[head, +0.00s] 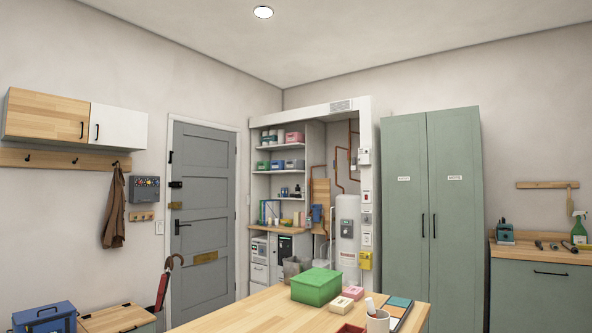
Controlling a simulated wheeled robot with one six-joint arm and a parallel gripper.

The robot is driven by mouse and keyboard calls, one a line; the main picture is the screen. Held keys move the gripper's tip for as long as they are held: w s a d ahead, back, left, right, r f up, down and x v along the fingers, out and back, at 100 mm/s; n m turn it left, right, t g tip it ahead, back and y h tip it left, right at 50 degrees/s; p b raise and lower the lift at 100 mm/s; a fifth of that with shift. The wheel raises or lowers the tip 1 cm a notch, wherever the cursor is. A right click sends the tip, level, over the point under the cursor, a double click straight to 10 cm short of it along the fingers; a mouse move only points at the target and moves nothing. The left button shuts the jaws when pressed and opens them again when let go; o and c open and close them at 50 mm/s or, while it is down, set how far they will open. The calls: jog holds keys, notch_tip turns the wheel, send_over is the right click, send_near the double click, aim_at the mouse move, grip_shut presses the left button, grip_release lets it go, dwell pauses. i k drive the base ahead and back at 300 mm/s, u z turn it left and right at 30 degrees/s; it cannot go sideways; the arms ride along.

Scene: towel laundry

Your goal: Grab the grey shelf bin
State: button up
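A small grey bin (295,164) sits at the right end of the middle shelf in the white open shelf unit (254,190) at the back. A blue bin (277,165) and a green bin (262,165) stand to its left on the same shelf. The bins are small in this view, so their fronts are hard to make out. My gripper is not in view.
A wooden table (232,312) fills the lower front, bearing a green box (316,287), a mug (377,321) and small boxes. A grey container (296,267) shows behind it. A grey door (202,215) and green cabinet (432,210) flank the shelves.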

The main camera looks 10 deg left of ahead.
aim_at(290, 164)
jog(key=z, duration=0.55)
jog(key=i, duration=6.05)
jog(key=u, duration=2.65)
jog(key=i, duration=2.8)
